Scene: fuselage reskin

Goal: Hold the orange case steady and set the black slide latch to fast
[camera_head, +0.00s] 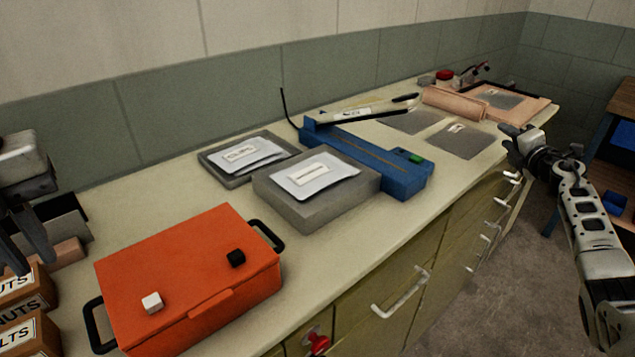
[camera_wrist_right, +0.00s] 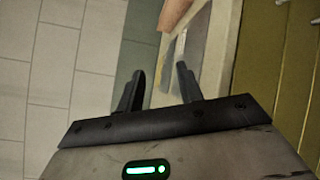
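The orange case (camera_head: 215,262) lies shut on the counter at the front left, with a black handle at each end. On its lid are a small black slide latch (camera_head: 236,258) toward the right and a white one (camera_head: 152,302) toward the left front. Any markings for the latch setting are too small to read. My left gripper (camera_head: 22,262) hangs at the left edge, apart from the case; its fingers look spread and empty. My right gripper (camera_head: 508,137) is beyond the counter's right side, far from the case; its open, empty fingers show in the right wrist view (camera_wrist_right: 160,88).
Labelled boxes (camera_head: 28,290) stand left of the case. Behind it are grey trays with packets (camera_head: 325,205) and a blue machine with a raised arm (camera_head: 385,172). Grey sheets (camera_head: 462,140) and a copper roll (camera_head: 455,103) lie farther back. Drawer handles (camera_head: 400,295) stick out in front.

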